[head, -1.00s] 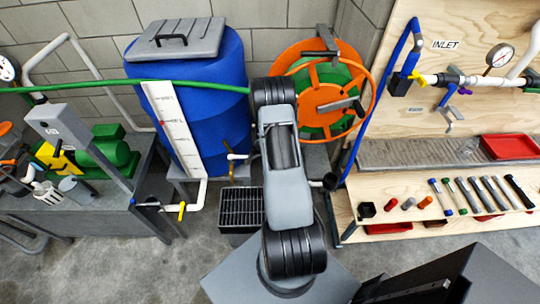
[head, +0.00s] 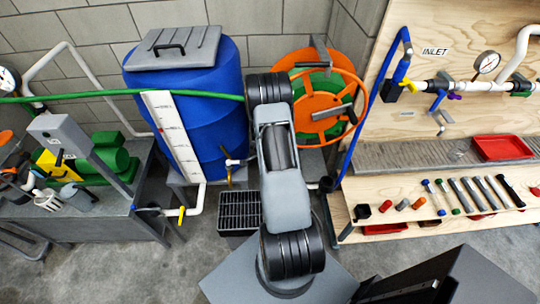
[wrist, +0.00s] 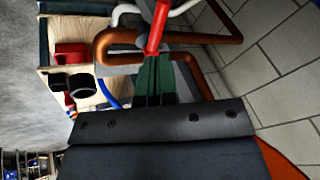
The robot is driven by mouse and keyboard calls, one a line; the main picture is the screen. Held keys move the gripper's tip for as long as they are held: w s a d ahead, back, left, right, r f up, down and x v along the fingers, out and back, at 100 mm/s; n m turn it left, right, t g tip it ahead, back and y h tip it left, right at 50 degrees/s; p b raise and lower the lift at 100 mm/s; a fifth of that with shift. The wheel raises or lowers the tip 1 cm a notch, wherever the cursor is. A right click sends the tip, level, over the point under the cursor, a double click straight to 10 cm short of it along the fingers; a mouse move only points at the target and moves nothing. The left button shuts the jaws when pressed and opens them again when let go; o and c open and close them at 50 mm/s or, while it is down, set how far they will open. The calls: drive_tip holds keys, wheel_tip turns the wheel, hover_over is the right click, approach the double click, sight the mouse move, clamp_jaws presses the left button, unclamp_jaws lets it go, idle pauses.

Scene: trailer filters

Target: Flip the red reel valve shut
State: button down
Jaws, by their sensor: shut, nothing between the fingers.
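The red valve lever (wrist: 158,24) shows at the top of the wrist view, slanting up and slightly right from a grey hub beside a copper-coloured pipe (wrist: 205,38). My gripper (wrist: 154,60) is shut and empty, its two dark green fingers side by side. Its tips are just below the lever's lower end in that picture; whether they touch it I cannot tell. In the head view the orange and green hose reel (head: 348,78) stands behind my arm. My arm hides the gripper there, and I cannot make out the red lever.
A blue barrel (head: 185,115) stands left of the reel, with a green hose (head: 100,94) crossing in front of it. A wooden workbench (head: 390,188) with tools and red trays is at the right. A grey pump table (head: 100,225) is at the left. A block wall stands behind.

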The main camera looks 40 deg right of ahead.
drive_tip(key=shift+w+p+v, duration=0.15)
drive_tip(key=shift+p+v, duration=0.4)
drive_tip(key=shift+v, duration=0.55)
drive_tip(key=shift+w+p+v, duration=0.1)
drive_tip(key=shift+p+v, duration=0.45)
drive_tip(key=shift+v, duration=0.6)
drive_tip(key=shift+a, duration=0.15)
drive_tip(key=s+a+r+n+g+y, duration=0.25)
drive_tip(key=a+r+n+y, duration=0.35)
drive_tip(key=a+r+n, duration=0.55)
drive_tip(key=s+a+r+n+t, duration=0.2)
drive_tip(key=s+a+r+n, duration=0.2)
drive_tip(key=a+r, duration=0.3)
drive_tip(key=s+a+r+n+t+h, duration=0.1)
drive_tip(key=s+a+r+n, duration=0.3)
drive_tip(key=r, duration=1.3)
drive_tip(key=s+a+t, duration=0.1)
drive_tip(key=s+a, duration=0.2)
drive_tip(key=a, duration=0.1)
drive_tip(key=shift+h, duration=0.3)
drive_tip(key=shift+d+r, duration=0.1)
drive_tip(key=shift+d, duration=0.1)
